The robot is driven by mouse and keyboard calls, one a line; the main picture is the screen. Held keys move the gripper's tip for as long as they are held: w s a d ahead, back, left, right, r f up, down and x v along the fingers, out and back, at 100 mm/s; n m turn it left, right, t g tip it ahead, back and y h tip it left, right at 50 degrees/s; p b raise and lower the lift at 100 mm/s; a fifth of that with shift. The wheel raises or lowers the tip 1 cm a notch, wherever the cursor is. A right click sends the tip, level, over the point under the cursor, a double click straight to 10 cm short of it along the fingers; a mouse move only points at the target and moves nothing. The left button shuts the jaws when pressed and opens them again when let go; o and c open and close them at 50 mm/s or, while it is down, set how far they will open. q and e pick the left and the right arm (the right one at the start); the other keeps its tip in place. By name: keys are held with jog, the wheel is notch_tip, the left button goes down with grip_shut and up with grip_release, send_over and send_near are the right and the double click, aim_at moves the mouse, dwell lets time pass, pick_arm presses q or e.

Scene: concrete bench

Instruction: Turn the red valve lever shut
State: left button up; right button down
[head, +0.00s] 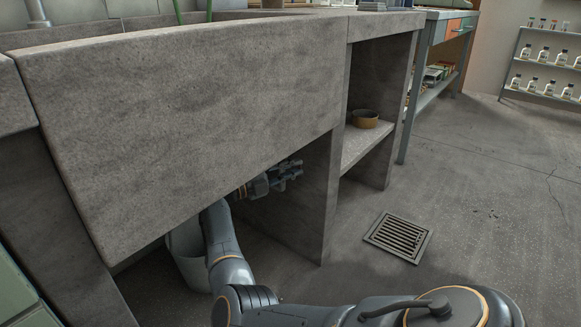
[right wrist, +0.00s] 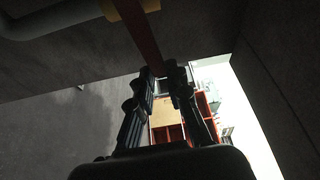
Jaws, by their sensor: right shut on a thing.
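The red valve lever (right wrist: 138,35) shows dark in the right wrist view. It runs down from a yellowish valve body (right wrist: 112,9) at the top to between my fingers. My right gripper (right wrist: 166,77) is shut on the lever's end. In the head view my right gripper (head: 285,174) is reached in under the concrete bench. The bench hides the lever and valve there. My left gripper is not in view.
The concrete bench front (head: 190,110) hangs over my right arm, with an upright panel (head: 312,200) beside the gripper. A pale bucket (head: 187,262) stands under the bench. A brown bowl (head: 365,119) sits on a side shelf. A grey pipe (right wrist: 50,18) runs near the valve. A drain grate (head: 399,236) lies in open floor.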

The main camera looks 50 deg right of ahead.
jog(key=shift+f+m, duration=0.3)
dwell(0.4)
jog(key=c, duration=1.3)
grip_release()
jog(key=v, duration=1.2)
jog(key=shift+r, duration=0.1)
